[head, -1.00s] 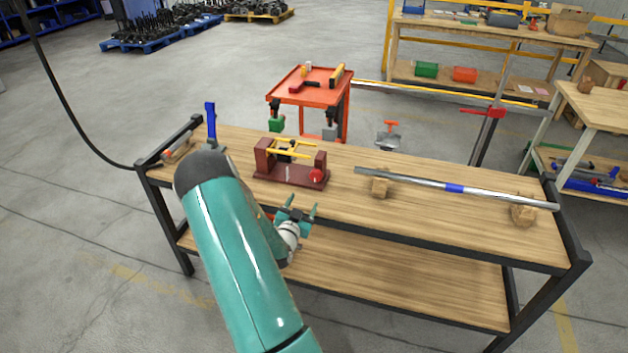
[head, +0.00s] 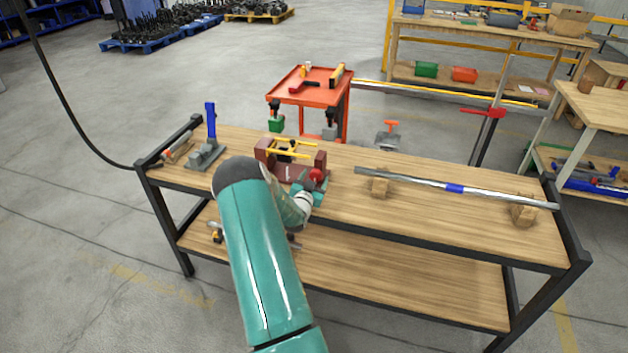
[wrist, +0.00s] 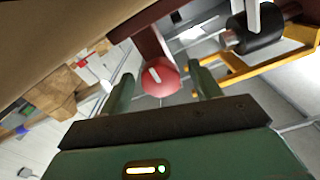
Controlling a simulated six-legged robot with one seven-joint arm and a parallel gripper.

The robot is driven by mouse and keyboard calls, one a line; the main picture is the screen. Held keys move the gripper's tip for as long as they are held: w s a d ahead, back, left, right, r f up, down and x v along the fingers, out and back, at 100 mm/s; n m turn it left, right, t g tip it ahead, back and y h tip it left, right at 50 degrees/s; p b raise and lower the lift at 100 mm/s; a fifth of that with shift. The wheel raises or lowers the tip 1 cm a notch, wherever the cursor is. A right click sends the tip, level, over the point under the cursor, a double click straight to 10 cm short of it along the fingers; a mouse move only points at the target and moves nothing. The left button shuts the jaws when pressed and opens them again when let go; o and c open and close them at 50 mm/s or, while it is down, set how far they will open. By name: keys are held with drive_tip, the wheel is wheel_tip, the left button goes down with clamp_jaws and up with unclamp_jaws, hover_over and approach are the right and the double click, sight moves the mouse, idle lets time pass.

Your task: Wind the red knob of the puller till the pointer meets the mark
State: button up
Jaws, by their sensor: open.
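The puller (head: 272,160) is a dark red frame with yellow rods, standing on the bench left of its middle. Its red knob (head: 316,175) is at the right end. In the wrist view the red knob (wrist: 160,78) carries a white line and sits between the finger tips. My gripper (wrist: 162,88) is open, one finger on each side of the knob, with gaps visible. In the head view my gripper (head: 312,184) is at the knob and hides part of the puller's base. The pointer and the mark cannot be made out.
A long metal bar (head: 425,182) with a blue band lies on wooden blocks to the right. A grey tool with a blue handle (head: 211,122) stands at the left. An orange cart (head: 318,95) stands behind the bench. The front right bench top is clear.

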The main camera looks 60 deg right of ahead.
drive_tip(key=c, duration=1)
drive_tip(key=shift+m, duration=1.9)
drive_tip(key=o, duration=1)
drive_tip(key=shift+a, duration=0.15)
drive_tip(key=s+a, duration=0.2)
drive_tip(key=a, duration=1.1)
drive_tip(key=shift+a, duration=0.2)
